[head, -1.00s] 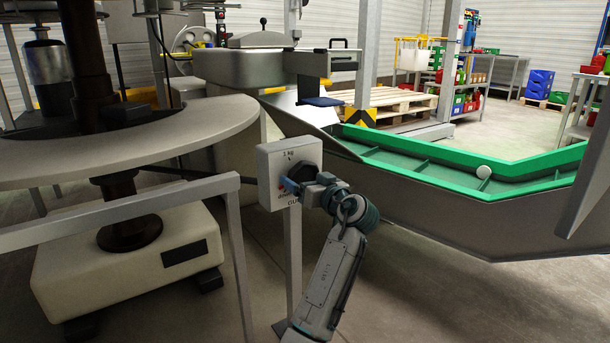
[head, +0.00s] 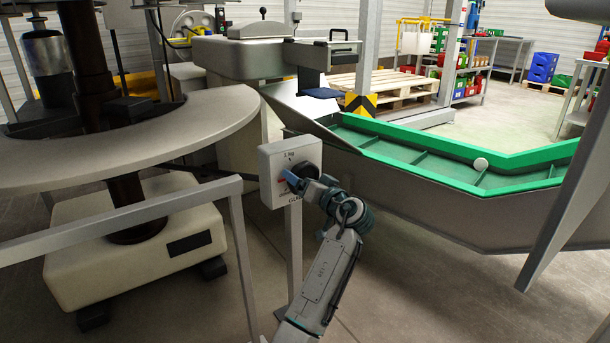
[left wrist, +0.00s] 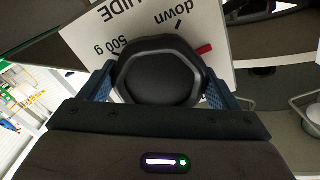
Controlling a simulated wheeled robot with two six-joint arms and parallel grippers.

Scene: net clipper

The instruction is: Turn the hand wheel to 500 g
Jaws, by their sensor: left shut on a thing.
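The black hand wheel (head: 292,181) is on the front of a white box (head: 304,153) on a grey post. "1 kg" is printed at the box's top. My left gripper (head: 303,180) is at the wheel and partly covers it. In the left wrist view the wheel (left wrist: 158,78) sits between my two blue fingers, which are shut on it. The "500 g" print (left wrist: 110,40) is at the wheel's upper left and "down" (left wrist: 176,12) above it. A red mark (left wrist: 204,49) shows at the wheel's upper right, nearer "down" than "500 g". My right gripper is out of view.
A round grey table (head: 190,130) and a grey rail frame (head: 130,215) stand left of the box. Open floor lies at front right.

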